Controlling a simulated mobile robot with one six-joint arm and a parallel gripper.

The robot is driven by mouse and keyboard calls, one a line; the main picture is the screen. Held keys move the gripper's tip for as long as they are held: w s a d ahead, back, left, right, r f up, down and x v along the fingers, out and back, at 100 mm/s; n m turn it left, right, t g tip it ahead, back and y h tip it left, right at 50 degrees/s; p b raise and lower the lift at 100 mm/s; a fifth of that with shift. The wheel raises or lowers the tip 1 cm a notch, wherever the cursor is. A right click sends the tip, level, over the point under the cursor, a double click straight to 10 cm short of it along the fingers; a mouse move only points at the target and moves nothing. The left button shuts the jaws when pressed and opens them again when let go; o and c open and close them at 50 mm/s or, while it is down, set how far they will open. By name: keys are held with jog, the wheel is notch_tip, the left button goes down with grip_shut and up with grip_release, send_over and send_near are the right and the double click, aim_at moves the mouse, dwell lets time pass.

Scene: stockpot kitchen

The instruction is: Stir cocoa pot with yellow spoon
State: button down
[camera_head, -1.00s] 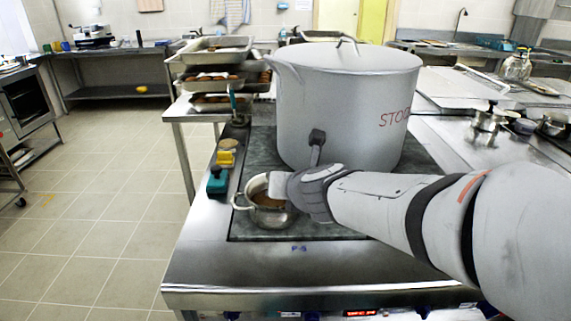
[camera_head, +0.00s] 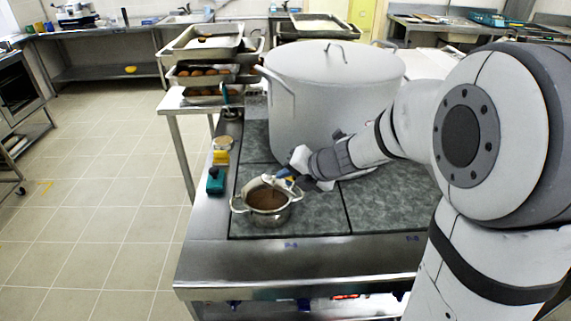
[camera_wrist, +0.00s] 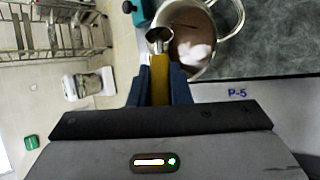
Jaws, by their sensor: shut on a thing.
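The cocoa pot (camera_head: 250,204) is a small steel pot with two handles and brown liquid inside, on the front left of the dark cooktop. It also shows in the wrist view (camera_wrist: 233,52), with a pale lump in the liquid. My gripper (camera_head: 284,176) is just above the pot's back right side. In the wrist view my gripper (camera_wrist: 160,95) is shut on the yellow spoon's handle (camera_wrist: 159,75). The spoon's metal bowl (camera_wrist: 160,36) overlaps the pot's rim there. I cannot tell whether it touches the rim or liquid.
A large grey stockpot (camera_head: 310,105) stands close behind my gripper. Teal (camera_head: 215,182) and yellow (camera_head: 221,157) items line the counter's left edge. Stacked trays (camera_head: 205,72) stand behind. The cooktop's front right (camera_head: 385,207) is clear.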

jog(key=w+d+f+m+g+y+p, duration=0.1)
jog(key=w+d+m+g+y+p, duration=0.3)
jog(key=p, duration=1)
jog(key=shift+w+d+f+m+g+y, duration=0.15)
jog(key=shift+w+d+m+g+y, duration=0.35)
jog(key=shift+y, duration=0.5)
jog(key=shift+w+a, duration=0.1)
dwell(1.5)
